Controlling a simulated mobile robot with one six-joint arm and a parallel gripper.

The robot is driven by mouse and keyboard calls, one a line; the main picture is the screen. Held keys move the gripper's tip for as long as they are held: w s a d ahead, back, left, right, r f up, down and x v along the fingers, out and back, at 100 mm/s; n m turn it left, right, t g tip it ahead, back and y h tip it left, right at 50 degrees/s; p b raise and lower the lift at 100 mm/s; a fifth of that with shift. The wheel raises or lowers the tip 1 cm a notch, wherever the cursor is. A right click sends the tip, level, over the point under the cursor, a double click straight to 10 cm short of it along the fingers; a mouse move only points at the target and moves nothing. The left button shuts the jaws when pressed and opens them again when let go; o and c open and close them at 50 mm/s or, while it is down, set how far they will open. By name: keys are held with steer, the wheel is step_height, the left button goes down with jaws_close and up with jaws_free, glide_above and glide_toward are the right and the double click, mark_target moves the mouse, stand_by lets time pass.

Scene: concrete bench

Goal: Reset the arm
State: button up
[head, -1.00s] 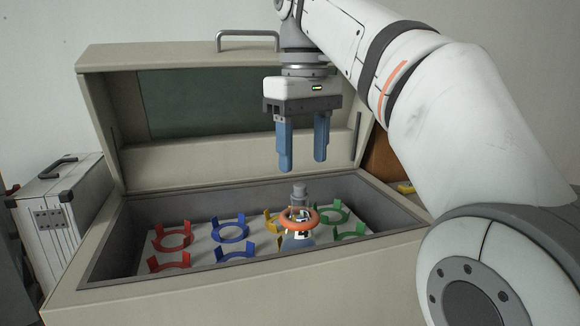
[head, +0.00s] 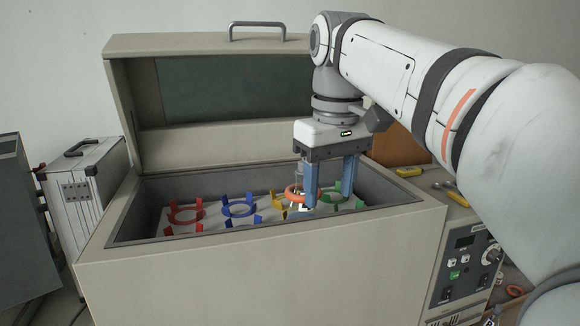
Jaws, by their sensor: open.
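My gripper (head: 330,200) points straight down over the right part of the open box, its two blue fingers apart with nothing visible held between them. A flask with an orange ring (head: 294,193) around its neck stands in the box just left of the fingers. The left finger overlaps the ring's right side, and whether they touch I cannot tell. The flask's body is largely hidden. My gripper also partly covers the green holder (head: 345,203).
The beige box (head: 270,262) has its lid (head: 220,150) raised behind my gripper. Red (head: 185,214), blue (head: 239,209) and yellow (head: 278,203) holders line its floor. A control panel (head: 466,262) is at right, with a yellow tool (head: 409,171) behind. A white case (head: 92,205) stands left.

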steer(key=s+d+f+m+t+b, duration=0.1)
steer(key=s+d+f+m+b, duration=0.1)
steer(key=f, duration=0.8)
steer(key=s+d+f+m+b, duration=0.2)
steer(key=s+d+f, duration=0.2)
steer(key=f, duration=0.7)
steer(key=s+d+f+m+t+b, duration=0.1)
steer(key=s+f, duration=0.4)
steer(key=f, duration=0.6)
steer(key=shift+s+d+m+t+b, duration=0.3)
steer(key=shift+s+d+m+b, duration=0.15)
steer(key=shift+d, duration=0.45)
steer(key=shift+c, duration=0.4)
